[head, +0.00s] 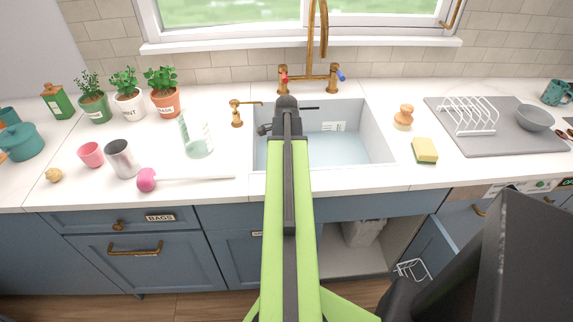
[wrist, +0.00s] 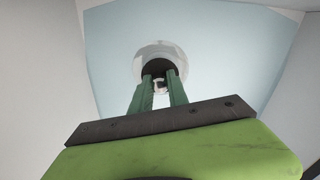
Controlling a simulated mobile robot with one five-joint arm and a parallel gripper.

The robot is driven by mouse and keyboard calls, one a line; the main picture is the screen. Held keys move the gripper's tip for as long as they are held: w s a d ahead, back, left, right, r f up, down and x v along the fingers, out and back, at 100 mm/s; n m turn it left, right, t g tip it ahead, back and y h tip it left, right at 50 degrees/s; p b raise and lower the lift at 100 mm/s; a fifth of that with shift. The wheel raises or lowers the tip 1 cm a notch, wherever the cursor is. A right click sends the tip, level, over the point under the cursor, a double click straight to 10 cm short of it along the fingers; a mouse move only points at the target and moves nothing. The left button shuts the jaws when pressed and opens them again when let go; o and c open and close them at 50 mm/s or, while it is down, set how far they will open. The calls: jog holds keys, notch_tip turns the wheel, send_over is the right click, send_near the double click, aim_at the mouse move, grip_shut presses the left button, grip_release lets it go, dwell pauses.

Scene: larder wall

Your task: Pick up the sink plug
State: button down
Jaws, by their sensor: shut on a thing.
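The sink (head: 375,135) is a white basin with a pale blue floor, set in the counter. In the wrist view, the sink plug (wrist: 158,67) is a dark round piece with a small light knob, at the drain ring (wrist: 178,52) in the sink floor (wrist: 110,60). My gripper (wrist: 160,82) points down into the basin, its two green fingers shut on the plug's knob. I cannot tell whether the plug is seated or slightly raised. In the head view my arm hides the plug and fingertips.
A brass tap (head: 322,40) rises behind the sink. A sponge (head: 424,150) and a wooden brush (head: 403,117) are to its right. A soap dispenser (head: 237,113), a clear bottle (head: 196,135) and a pink-headed brush (head: 147,180) are to its left. The basin walls are close around the gripper.

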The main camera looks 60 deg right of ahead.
jog(key=s+r+p, duration=0.7)
jog(key=s+r, duration=0.1)
jog(key=s, duration=0.3)
jog(key=shift+s+d+r, duration=0.15)
jog(key=shift+s+d, duration=0.2)
